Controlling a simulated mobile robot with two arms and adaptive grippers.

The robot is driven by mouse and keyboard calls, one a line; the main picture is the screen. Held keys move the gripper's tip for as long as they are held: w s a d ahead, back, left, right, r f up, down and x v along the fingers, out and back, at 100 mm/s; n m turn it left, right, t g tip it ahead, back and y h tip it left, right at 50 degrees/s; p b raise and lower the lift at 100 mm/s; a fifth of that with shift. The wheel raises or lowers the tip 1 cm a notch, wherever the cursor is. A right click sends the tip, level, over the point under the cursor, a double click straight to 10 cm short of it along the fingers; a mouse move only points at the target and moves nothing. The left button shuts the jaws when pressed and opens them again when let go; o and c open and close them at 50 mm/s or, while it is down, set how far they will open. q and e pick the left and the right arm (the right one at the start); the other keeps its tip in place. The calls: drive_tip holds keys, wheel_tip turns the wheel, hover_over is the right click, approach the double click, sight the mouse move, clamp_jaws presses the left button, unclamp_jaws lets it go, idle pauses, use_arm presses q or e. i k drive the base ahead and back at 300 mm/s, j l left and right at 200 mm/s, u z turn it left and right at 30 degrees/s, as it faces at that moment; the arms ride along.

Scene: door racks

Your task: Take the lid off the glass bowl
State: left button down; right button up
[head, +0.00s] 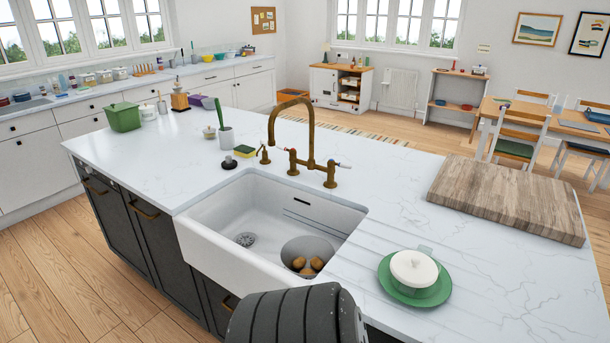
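A round white lid (414,266) with a small knob sits on a low bowl on a green plate (388,285), on the counter right of the sink. The bowl under the lid is mostly hidden, and I cannot tell whether it is glass. A round grey bowl (318,241) stands in the sink with brown potatoes (307,266) in it; no lid shows on it. Neither of my grippers is in view. A dark rounded part of mine fills the bottom middle.
The white sink (215,221) has a tall brass tap (310,130) behind it. A thick wooden board (510,195) lies at the right. A green lidded box (123,116) and a small lidded jar (209,132) stand at the back left. The front right counter is clear.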

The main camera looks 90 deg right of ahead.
sight(413, 269)
drive_tip(key=z, duration=3.55)
